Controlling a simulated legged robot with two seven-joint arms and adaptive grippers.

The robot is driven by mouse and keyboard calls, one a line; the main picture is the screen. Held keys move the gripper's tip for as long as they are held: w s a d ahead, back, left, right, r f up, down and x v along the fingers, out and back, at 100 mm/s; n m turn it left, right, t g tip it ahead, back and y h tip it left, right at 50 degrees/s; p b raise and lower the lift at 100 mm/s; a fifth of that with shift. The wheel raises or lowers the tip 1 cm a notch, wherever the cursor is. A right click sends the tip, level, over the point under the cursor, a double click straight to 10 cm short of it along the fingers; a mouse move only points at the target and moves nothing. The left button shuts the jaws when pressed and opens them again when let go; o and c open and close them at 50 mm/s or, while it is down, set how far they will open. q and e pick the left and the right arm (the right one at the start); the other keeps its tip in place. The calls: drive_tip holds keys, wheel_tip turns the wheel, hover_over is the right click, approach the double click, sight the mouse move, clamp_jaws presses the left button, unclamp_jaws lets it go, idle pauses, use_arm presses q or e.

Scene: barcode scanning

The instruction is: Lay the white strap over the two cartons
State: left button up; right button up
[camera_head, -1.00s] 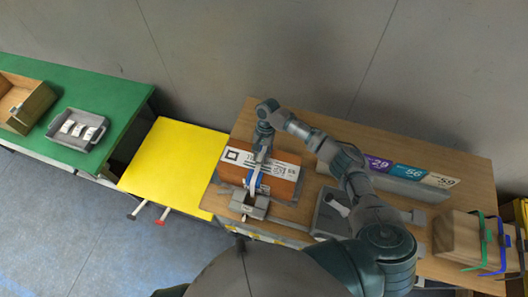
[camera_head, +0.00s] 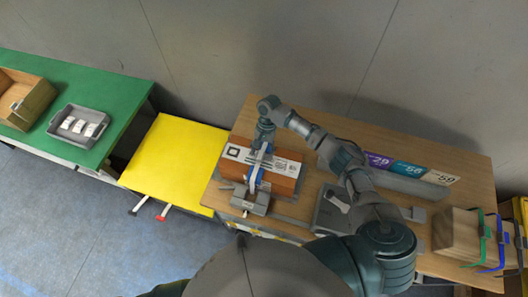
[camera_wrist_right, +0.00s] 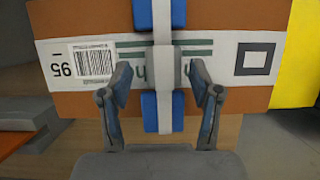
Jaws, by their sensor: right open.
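The orange-brown carton block (camera_head: 287,185) stands on the wooden table with a wide printed white label (camera_head: 285,165) across it. The wrist view shows the label's barcode (camera_wrist_right: 93,62) and black square. I cannot tell where one carton ends and the other begins. The narrow white strap (camera_wrist_right: 163,112) runs across the label over blue pieces, with a grey block (camera_wrist_right: 164,68) at its middle. Whether it touches the cartons everywhere is unclear. My right gripper (camera_wrist_right: 163,80) is open, its fingers on either side of the grey block. My left gripper is out of view.
A grey fixture (camera_head: 250,200) sits at the cartons' front. A grey tray (camera_head: 332,212) and signboard (camera_head: 410,178) lie right, then a wooden block (camera_head: 455,235) with coloured straps. The yellow surface (camera_head: 175,160) is clear. The green table (camera_head: 100,92) carries a tray.

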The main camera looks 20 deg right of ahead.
drive_tip(key=v, duration=0.7)
drive_tip(key=shift+w+a, duration=0.1)
drive_tip(key=shift+a, duration=0.1)
drive_tip(key=shift+d+v, duration=0.1)
drive_tip(key=shift+v, duration=1)
drive_tip(key=shift+d+v, duration=0.15)
drive_tip(key=shift+v, duration=0.9)
